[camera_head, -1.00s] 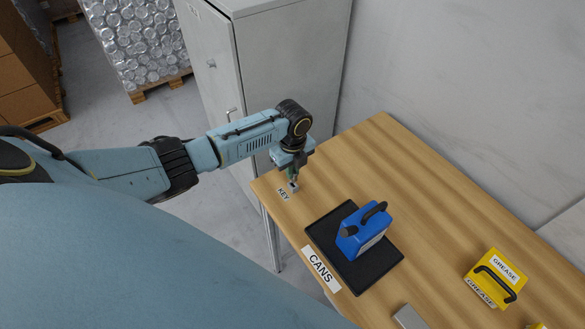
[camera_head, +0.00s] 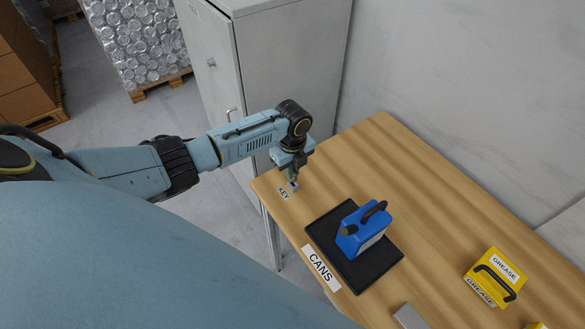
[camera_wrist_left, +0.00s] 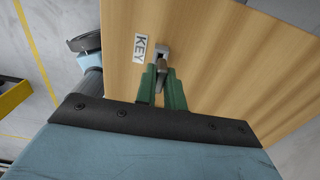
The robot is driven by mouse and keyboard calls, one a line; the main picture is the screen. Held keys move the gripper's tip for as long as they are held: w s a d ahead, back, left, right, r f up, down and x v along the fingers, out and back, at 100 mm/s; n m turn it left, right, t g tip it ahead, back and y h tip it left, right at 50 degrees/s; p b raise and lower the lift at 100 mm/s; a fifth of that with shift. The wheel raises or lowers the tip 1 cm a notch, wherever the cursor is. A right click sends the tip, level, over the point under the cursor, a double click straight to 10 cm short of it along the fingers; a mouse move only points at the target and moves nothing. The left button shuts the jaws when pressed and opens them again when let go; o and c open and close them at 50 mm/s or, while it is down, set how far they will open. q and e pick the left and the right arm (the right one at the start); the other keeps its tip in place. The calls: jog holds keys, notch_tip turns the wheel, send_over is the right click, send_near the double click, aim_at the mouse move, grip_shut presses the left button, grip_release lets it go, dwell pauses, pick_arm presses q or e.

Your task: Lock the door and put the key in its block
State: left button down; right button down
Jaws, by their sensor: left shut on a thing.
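My left gripper (camera_head: 293,179) points down at the table's near left corner. In the left wrist view its green fingers (camera_wrist_left: 163,80) are shut on the key (camera_wrist_left: 162,73), a small brownish-grey piece. The key is at the grey key block (camera_wrist_left: 161,52), beside the "KEY" label (camera_wrist_left: 139,48). I cannot tell how deep the key sits in the block. In the head view the block (camera_head: 293,187) is partly hidden under the fingers. The grey cabinet door (camera_head: 211,65) with its handle (camera_head: 231,113) stands left of the table and looks closed. My right gripper is not in view.
On the wooden table (camera_head: 420,170), a blue can (camera_head: 360,232) stands on a black mat (camera_head: 325,228) by a "CANS" label (camera_head: 321,268). Yellow grease cans (camera_head: 496,277) are at the right. The table's back part is clear.

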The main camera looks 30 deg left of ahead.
pick_arm(q)
jog(key=shift+f+b, duration=1.05)
jog(key=shift+f, duration=0.45)
jog(key=c, duration=1.4)
grip_release()
notch_tip(320, 180, up, 14)
jog(key=shift+f, duration=0.25)
jog(key=shift+d+f, duration=0.1)
